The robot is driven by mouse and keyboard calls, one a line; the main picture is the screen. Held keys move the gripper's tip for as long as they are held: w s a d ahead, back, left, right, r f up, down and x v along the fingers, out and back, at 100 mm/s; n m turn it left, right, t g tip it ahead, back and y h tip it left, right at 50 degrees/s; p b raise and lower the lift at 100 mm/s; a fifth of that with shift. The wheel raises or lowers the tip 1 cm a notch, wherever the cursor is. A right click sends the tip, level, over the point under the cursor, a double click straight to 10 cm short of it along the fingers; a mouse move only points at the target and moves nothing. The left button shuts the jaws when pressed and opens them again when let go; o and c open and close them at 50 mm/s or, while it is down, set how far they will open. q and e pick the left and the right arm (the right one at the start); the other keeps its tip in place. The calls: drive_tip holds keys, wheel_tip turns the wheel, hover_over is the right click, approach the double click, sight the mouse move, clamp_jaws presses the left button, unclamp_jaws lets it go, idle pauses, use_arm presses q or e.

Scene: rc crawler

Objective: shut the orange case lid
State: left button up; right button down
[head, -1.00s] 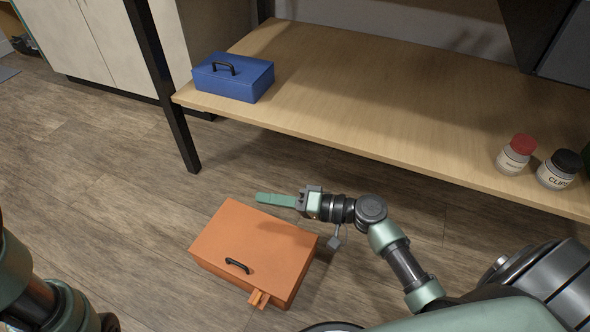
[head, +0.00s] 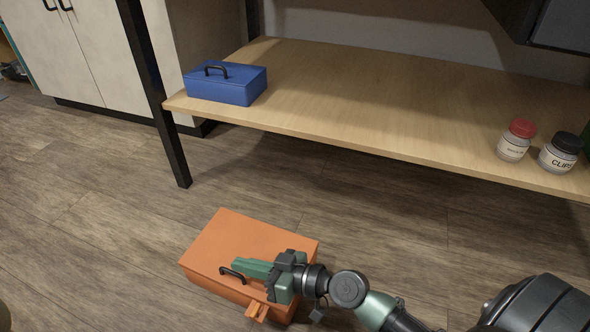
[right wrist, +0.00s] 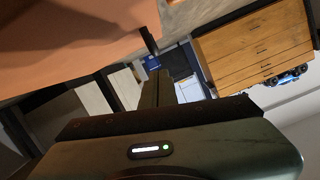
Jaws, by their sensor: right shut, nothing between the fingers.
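The orange case (head: 245,240) sits on the floor at the bottom centre of the head view. Its lid looks down, lying flat over the body, but I cannot tell whether a small gap remains. A black handle (head: 231,275) is on the lid near its front edge, and an orange latch tab (head: 257,311) sticks out at the front. My right gripper (head: 240,266) is shut and empty, low over the lid, its fingers pointing left beside the handle. Contact cannot be told. The right wrist view shows the case's orange surface (right wrist: 70,35) close by. My left gripper is out of view.
A wooden shelf (head: 370,115) runs behind, with a blue case (head: 225,83) at its left end and two jars (head: 515,140) (head: 560,153) at its right. A black shelf leg (head: 160,100) stands at left. The floor (head: 90,220) left of the orange case is clear.

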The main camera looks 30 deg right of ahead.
drive_tip(key=shift+s+a+f+n+b, duration=0.15)
drive_tip(key=shift+f+n, duration=0.1)
drive_tip(key=shift+f, duration=0.2)
drive_tip(key=shift+s+a+f+n+b, duration=0.15)
drive_tip(key=shift+f+n, duration=0.1)
drive_tip(key=shift+f, duration=0.2)
drive_tip(key=shift+f, duration=0.2)
